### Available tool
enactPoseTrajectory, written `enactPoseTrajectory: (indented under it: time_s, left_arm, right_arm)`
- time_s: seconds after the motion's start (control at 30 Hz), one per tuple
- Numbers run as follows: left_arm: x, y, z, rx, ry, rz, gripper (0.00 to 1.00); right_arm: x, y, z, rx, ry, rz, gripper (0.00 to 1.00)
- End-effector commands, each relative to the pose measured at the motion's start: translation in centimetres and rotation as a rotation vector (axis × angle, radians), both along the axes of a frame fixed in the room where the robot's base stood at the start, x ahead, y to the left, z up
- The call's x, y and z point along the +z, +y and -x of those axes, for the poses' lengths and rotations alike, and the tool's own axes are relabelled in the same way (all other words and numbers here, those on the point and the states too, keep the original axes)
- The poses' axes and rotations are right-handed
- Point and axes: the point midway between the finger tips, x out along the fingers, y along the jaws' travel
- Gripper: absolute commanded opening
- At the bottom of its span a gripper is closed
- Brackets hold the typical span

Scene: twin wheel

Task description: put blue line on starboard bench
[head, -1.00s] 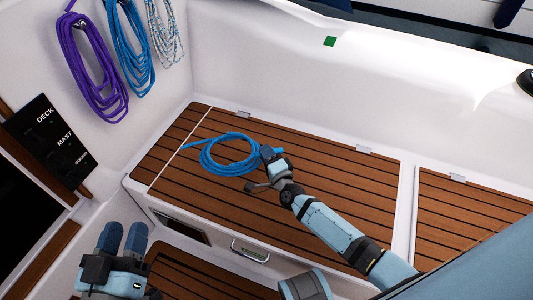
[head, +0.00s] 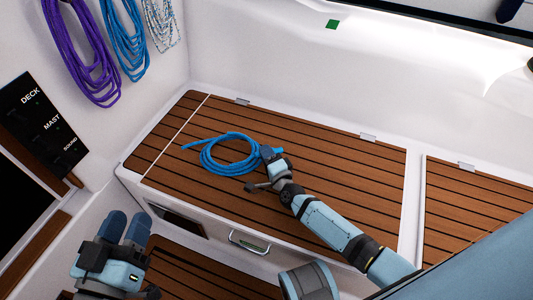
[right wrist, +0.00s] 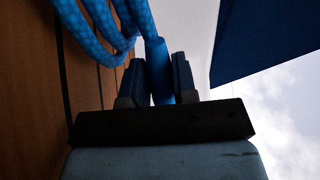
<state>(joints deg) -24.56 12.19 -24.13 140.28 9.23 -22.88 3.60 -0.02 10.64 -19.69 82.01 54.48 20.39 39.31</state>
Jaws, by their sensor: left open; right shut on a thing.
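A coiled blue line (head: 222,170) lies on the wooden slatted bench (head: 330,195), towards its left end. My right gripper (head: 268,154) is at the right side of the coil. In the right wrist view the right gripper (right wrist: 162,85) is shut on a strand of the blue line (right wrist: 155,58), with more loops close by on the left. My left gripper (head: 126,228) is open and empty at the lower left, in front of the bench and apart from the line.
A purple line (head: 75,50), another blue line (head: 122,40) and a white-blue line (head: 161,22) hang on the left wall. A black label panel (head: 38,125) is below them. The bench has a front handle (head: 249,241). Bare slats lie right of the coil.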

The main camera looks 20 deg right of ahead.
Motion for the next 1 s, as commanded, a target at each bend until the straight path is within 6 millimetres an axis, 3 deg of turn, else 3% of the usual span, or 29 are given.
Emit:
enactPoseTrajectory:
  time_s: [0.3,0.33,0.47,0.63,0.67,0.73,1.0]
  left_arm:
    - [-0.17,-0.01,0.01,-0.002,0.007,-0.004,0.43]
    - [-0.17,-0.01,0.01,-0.002,0.007,-0.004,0.43]
    - [-0.16,-0.02,0.00,-0.002,0.007,-0.004,0.43]
    - [-0.16,-0.02,0.00,-0.001,0.006,-0.003,0.43]
    - [-0.16,-0.02,0.00,-0.002,0.006,-0.003,0.43]
    - [-0.16,-0.02,0.00,-0.002,0.006,-0.003,0.43]
    - [-0.11,-0.02,0.00,-0.002,0.005,-0.002,0.43]
  right_arm:
    - [-0.05,0.02,-0.03,0.000,-0.001,-0.001,0.00]
    - [-0.05,0.02,-0.03,0.000,-0.001,-0.001,0.28]
    - [-0.06,0.01,-0.02,0.000,-0.001,-0.001,0.56]
    - [-0.08,0.01,-0.01,0.000,0.000,-0.001,0.56]
    - [-0.16,0.02,0.01,0.000,0.001,0.000,0.58]
    - [-0.18,0.02,0.02,0.001,0.001,0.000,0.73]
    - [-0.14,0.00,0.08,0.000,0.001,0.000,0.73]
